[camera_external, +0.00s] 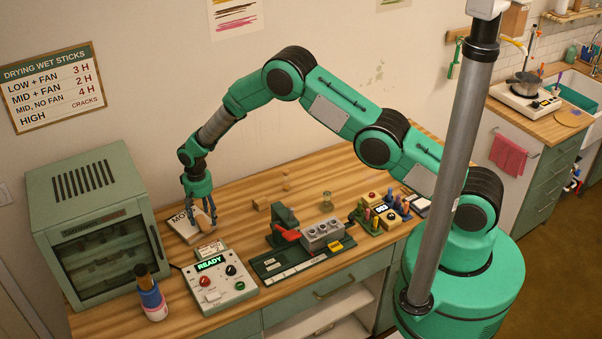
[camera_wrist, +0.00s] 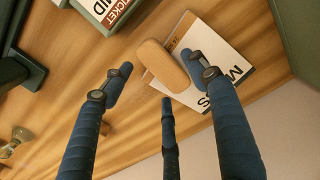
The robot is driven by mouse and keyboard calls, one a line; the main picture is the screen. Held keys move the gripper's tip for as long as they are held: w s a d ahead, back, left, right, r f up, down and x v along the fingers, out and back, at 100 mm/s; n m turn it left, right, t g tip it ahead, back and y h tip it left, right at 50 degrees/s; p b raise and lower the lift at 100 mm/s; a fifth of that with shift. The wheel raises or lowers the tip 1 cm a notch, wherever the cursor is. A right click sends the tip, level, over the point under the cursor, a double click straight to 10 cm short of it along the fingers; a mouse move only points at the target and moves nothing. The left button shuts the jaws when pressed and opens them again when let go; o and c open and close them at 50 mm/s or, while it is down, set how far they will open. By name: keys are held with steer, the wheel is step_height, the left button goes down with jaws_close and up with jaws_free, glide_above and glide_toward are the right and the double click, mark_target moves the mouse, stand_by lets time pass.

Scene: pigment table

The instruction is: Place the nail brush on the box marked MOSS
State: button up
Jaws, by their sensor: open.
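The nail brush, a tan wooden oval (camera_wrist: 164,66), lies across the left part of the white box with black letters (camera_wrist: 208,42) in the wrist view. Its left end reaches past the box's edge. Only some letters of the box's name show.
A green drying cabinet (camera_external: 95,215) stands left of the box. A control panel reading READY (camera_external: 222,284) and a small labelled block (camera_external: 210,250) stand in front. A green press (camera_external: 285,228) is to the right.

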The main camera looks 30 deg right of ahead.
mark_target(205, 221)
step_height(205, 221, up, 10)
steer(key=b, duration=0.1)
steer(key=shift+b, duration=0.35)
steer(key=shift+r, duration=0.1)
stand_by(0.7)
steer(key=shift+r, duration=0.1)
